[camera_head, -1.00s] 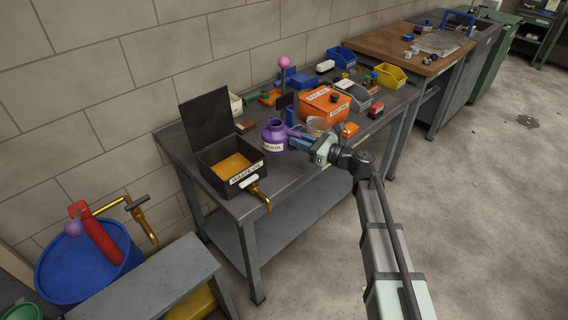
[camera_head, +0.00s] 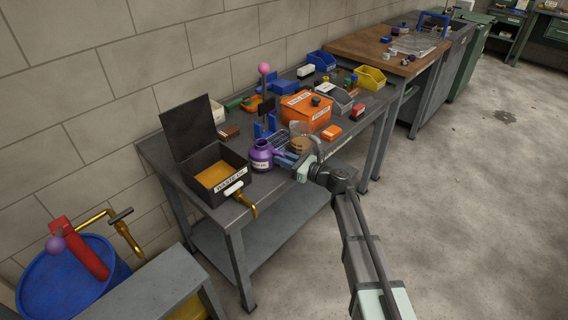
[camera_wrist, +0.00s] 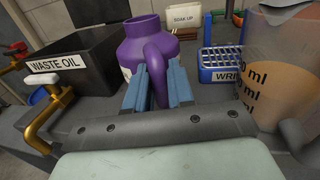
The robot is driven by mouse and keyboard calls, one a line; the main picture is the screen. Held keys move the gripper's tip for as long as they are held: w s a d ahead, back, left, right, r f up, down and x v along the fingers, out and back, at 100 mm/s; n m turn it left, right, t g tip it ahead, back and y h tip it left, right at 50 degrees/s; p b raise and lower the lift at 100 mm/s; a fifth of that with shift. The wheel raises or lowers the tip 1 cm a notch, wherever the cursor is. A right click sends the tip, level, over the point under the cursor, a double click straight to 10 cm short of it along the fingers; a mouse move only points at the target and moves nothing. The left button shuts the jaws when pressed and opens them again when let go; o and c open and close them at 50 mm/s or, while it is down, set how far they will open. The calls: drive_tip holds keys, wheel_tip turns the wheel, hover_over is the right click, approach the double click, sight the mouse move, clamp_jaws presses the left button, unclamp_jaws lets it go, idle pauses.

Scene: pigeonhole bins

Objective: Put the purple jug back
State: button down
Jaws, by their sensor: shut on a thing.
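The purple jug (camera_head: 261,155) stands upright, with a white label, at the front of the grey bench, just right of the open waste oil box. In the wrist view the jug (camera_wrist: 139,43) is close ahead, its handle between the blue fingers. My gripper (camera_head: 287,160) is shut on the jug's handle; the gripper also shows in the wrist view (camera_wrist: 160,85). I cannot tell whether the jug's base touches the bench top.
The black waste oil box (camera_head: 232,188) with a raised lid and brass tap (camera_head: 243,203) stands left. A blue rack (camera_wrist: 222,66) and a clear measuring jug (camera_wrist: 277,70) are close on the right.

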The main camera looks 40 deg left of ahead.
drive_tip(key=shift+f, duration=0.9)
drive_tip(key=shift+f, duration=0.1)
drive_tip(key=c, duration=1)
unclamp_jaws()
drive_tip(key=shift+d, duration=0.15)
drive_tip(key=d, duration=0.3)
drive_tip(key=w+d, duration=0.1)
drive_tip(key=d, duration=0.3)
drive_tip(key=w+d, duration=0.1)
drive_tip(key=d, duration=0.3)
drive_tip(key=shift+w+d, duration=0.1)
drive_tip(key=shift+d, duration=0.15)
